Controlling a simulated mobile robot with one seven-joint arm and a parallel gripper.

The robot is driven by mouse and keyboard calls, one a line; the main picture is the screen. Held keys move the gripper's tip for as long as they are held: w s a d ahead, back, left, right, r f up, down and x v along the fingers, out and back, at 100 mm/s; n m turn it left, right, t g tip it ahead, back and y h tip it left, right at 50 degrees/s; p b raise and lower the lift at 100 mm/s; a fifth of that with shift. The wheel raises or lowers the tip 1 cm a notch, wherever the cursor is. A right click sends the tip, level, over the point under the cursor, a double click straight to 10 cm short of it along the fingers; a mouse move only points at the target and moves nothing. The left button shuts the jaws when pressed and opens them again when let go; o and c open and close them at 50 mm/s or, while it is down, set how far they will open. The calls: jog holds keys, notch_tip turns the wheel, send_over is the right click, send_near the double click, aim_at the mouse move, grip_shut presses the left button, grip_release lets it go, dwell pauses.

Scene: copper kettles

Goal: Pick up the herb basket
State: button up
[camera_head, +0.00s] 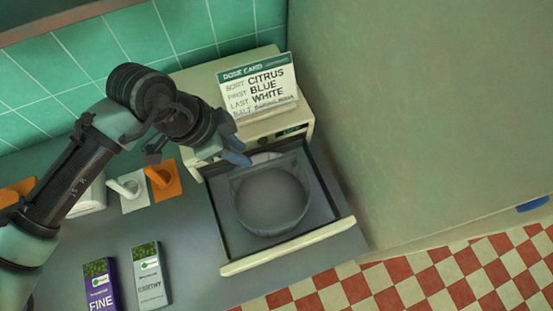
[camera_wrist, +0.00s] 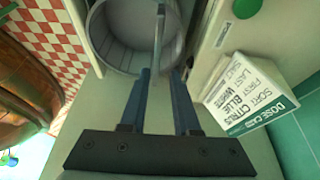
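The herb basket (camera_head: 272,203) is a round grey container sitting in the pulled-out drawer of a cream machine. It shows at the top of the wrist view (camera_wrist: 112,45), with a thin grey bar, apparently its handle, crossing its right part. My gripper (camera_head: 243,160) is at the basket's back-left edge in the head view. In the wrist view its two blue-grey fingers (camera_wrist: 160,76) are apart, and the near end of the bar appears in line with the gap between them. I cannot tell whether they touch it. The basket's contents are not clear.
The drawer (camera_head: 290,256) surrounds the basket. A dose card (camera_head: 258,85) stands on the machine (camera_head: 190,82). A plain wall (camera_head: 420,120) rises at right.

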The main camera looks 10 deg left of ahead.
aim_at(267, 168)
jog(key=p+x, duration=0.1)
jog(key=x, duration=0.6)
jog(key=shift+d+f, duration=0.15)
jog(key=shift+d, duration=0.15)
jog(key=p+x, duration=0.1)
jog(key=x, duration=0.4)
jog(key=shift+s+d, duration=0.1)
jog(key=shift+s, duration=0.05)
grip_shut()
dwell(0.9)
